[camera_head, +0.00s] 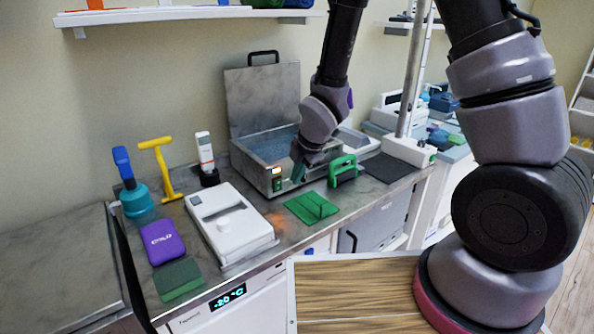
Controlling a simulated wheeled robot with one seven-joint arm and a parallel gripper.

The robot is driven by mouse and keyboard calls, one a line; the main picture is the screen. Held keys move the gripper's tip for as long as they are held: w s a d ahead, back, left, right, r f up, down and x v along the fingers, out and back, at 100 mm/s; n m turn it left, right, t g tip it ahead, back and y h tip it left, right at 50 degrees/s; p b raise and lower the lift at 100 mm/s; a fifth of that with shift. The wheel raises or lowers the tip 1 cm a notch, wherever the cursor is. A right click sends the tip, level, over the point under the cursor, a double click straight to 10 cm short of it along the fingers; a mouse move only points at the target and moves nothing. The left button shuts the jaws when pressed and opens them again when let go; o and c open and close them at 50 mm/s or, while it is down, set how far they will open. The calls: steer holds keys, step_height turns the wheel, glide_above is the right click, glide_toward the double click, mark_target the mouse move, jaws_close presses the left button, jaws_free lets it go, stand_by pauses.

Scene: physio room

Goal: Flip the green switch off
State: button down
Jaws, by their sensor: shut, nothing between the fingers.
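The green switch (277,184) is small and sits on the front face of an open steel water bath (252,172), near its front left corner. A small orange light (276,171) glows just above it. My gripper (298,175) points down in front of the bath, just right of the switch. It is shut with nothing in it. I cannot tell whether it touches the bath front. The switch's exact tilt is too small to make out.
A green-handled block (343,169) and a green flat piece with an upright fin (311,207) stand close to my gripper.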

mark_target(279, 183)
steer(key=x, duration=0.5)
steer(key=shift+f, duration=0.3)
steer(key=w+a, duration=0.1)
steer(key=w, duration=0.1)
steer(key=shift+w+a, duration=0.7)
steer(key=shift+w, duration=0.1)
steer(key=shift+w+a+r, duration=0.15)
steer(key=shift+w, duration=0.1)
steer(key=shift+r, duration=0.1)
steer(key=shift+r, duration=0.75)
